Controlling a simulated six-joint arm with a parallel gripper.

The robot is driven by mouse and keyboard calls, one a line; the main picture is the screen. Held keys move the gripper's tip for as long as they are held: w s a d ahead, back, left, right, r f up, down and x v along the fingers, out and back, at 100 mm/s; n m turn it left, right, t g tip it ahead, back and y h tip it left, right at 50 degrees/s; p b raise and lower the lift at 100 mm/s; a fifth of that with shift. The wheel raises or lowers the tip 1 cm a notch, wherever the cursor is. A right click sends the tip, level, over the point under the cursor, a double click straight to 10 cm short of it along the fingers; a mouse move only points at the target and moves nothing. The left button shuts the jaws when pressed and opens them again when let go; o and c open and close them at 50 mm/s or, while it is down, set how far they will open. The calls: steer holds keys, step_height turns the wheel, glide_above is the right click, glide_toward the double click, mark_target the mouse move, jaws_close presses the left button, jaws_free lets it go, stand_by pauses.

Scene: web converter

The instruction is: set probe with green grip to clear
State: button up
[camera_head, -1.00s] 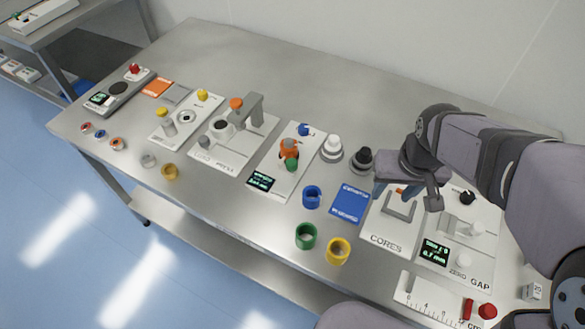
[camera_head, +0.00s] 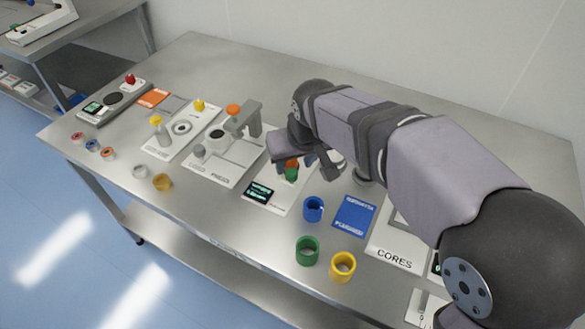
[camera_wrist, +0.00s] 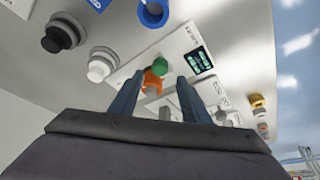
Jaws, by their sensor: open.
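The green grip (camera_head: 291,173) sits at the middle of a white panel with an orange part (camera_head: 290,163) right behind it. In the wrist view the green grip (camera_wrist: 159,66) shows just beyond my fingertips, beside the orange part (camera_wrist: 152,79). My gripper (camera_wrist: 160,84) is open and empty, its two fingers spread to either side of the orange part in the picture. In the head view my wrist hides the back of this panel and most of my fingers. The panel's small screen (camera_head: 259,191) is lit with green text too small to read.
A blue ring (camera_head: 313,209), a green ring (camera_head: 307,250) and a yellow ring (camera_head: 343,267) stand in front. A blue card (camera_head: 353,217) lies right of the panel. A press-like device (camera_head: 228,150) stands to the left. Dark and white knobs (camera_wrist: 102,62) stand nearby.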

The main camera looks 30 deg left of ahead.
mark_target(292, 172)
steer(key=shift+x, duration=2.5)
steer(key=shift+d, duration=0.1)
